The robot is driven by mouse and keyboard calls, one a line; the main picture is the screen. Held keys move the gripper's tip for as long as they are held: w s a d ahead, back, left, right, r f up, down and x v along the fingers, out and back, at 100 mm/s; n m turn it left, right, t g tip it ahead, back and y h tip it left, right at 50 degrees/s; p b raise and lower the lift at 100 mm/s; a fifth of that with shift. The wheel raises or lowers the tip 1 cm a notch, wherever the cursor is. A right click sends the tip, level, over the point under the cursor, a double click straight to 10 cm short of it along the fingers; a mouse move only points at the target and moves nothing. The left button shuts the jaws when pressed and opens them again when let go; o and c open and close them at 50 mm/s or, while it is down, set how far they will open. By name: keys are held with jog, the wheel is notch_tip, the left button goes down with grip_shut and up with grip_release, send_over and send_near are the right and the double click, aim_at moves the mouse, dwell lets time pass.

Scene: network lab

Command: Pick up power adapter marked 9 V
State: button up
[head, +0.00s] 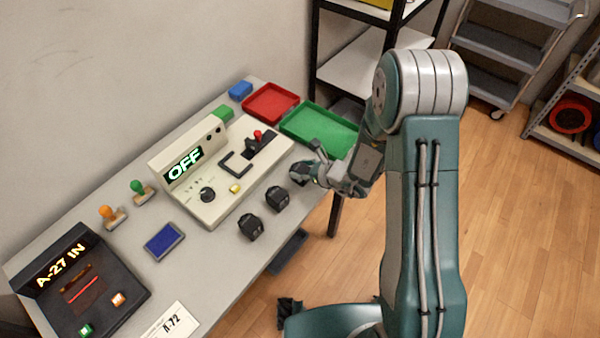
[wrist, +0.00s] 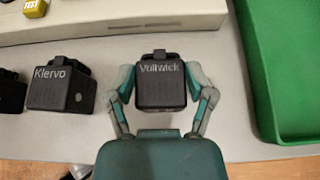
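A black boxy power adapter labelled "Voltwick" (wrist: 162,88) stands between the two fingers of my gripper (wrist: 161,82) in the wrist view. A finger is close along each side; I cannot tell whether they touch it. In the head view my gripper (head: 308,172) is at the table's front edge and largely hides this adapter. A second black adapter, labelled "Klervo" (wrist: 60,85), stands to the left, also in the head view (head: 277,198). A third black adapter (head: 250,227) is further left, cut off in the wrist view (wrist: 10,92). No 9 V marking is readable.
A beige console (head: 215,190) reading "OFF" lies behind the adapters. A green tray (head: 322,128) is close behind my gripper, with a red tray (head: 270,103) beyond it. A blue pad (head: 164,242) and a dark "A-27 IN" device (head: 125,275) are at left.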

jog(key=c, duration=0.4)
